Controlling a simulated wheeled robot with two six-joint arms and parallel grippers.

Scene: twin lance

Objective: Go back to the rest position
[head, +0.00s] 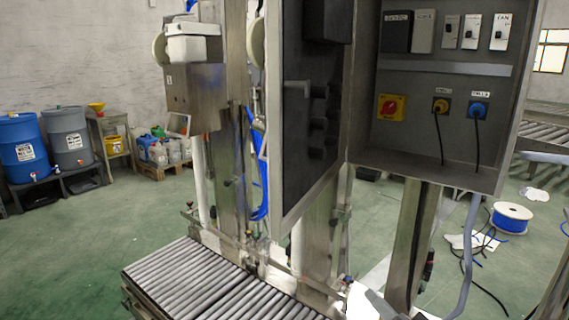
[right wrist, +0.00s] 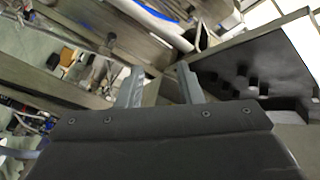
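My right gripper (right wrist: 158,84) shows in the right wrist view with its two grey fingers apart and nothing between them. In the head view only a small part of the right gripper (head: 384,304) shows at the bottom edge, below the open cabinet. My left gripper is not in view. An open grey electrical cabinet (head: 430,160) stands at the right of the head view, with its door (head: 297,120) swung toward the left. Inside are a red and yellow switch (head: 391,108), a yellow connector (head: 441,106) and a blue connector (head: 478,109), each connector with a dark cable.
A roller conveyor (head: 185,275) runs along the bottom left, beside steel posts. A blue drum (head: 22,145) and a grey drum (head: 68,138) stand by the left wall. A cable spool (head: 511,217) and loose cables lie on the floor at right. Green floor at left is clear.

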